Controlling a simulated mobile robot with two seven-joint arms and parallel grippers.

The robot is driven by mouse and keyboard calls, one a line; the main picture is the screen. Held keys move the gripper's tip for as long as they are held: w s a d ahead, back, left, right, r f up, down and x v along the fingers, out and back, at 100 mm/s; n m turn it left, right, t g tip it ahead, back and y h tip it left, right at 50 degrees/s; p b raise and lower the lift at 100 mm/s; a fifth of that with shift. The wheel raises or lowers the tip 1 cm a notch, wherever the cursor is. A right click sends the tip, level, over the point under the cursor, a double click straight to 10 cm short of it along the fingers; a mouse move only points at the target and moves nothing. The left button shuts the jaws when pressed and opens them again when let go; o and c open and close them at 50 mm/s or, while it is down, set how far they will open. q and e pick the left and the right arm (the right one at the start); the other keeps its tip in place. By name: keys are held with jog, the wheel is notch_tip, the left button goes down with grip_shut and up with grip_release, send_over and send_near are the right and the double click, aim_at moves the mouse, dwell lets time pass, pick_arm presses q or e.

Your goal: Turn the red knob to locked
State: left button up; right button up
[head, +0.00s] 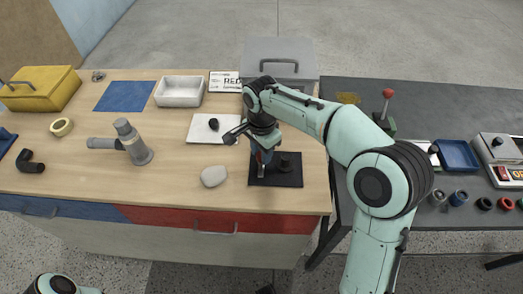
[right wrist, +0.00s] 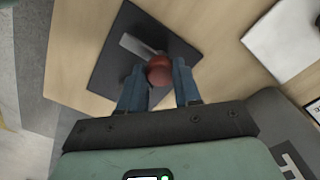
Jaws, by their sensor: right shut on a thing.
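The red knob (right wrist: 159,70) is a round ball that shows in the right wrist view, between the two blue fingers of my right gripper (right wrist: 160,82). A grey bar (right wrist: 140,47) lies beside it over a dark square plate (right wrist: 115,65). My right gripper is shut on the knob. In the head view my right gripper (head: 262,158) points down at the left part of the dark plate (head: 285,181) and hides most of the knob. I cannot read a locked mark. My left gripper is out of view.
A black round piece (head: 290,161) stands on the plate's right side. A grey stone (head: 214,176) and a white board (head: 203,137) lie to the left. A grey box (head: 280,50) stands behind. A red-topped lever (head: 388,93) stands on the dark table.

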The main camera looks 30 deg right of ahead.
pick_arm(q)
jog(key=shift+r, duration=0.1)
pick_arm(e)
jog(key=n+p, duration=0.1)
jog(key=n, duration=0.2)
jog(key=shift+r+n, duration=0.15)
jog(key=shift+n, duration=0.25)
jog(key=n+p, duration=0.2)
jog(key=n, duration=0.2)
jog(key=shift+n, duration=0.3)
jog(key=n+p, duration=0.1)
jog(key=n, duration=0.3)
pick_arm(q)
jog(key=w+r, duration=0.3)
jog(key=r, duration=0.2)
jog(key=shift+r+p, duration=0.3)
jog(key=shift+p, duration=0.15)
pick_arm(e)
jog(key=n, duration=0.5)
jog(key=shift+n, duration=0.4)
jog(key=o, duration=1.1)
jog(key=shift+c, duration=0.2)
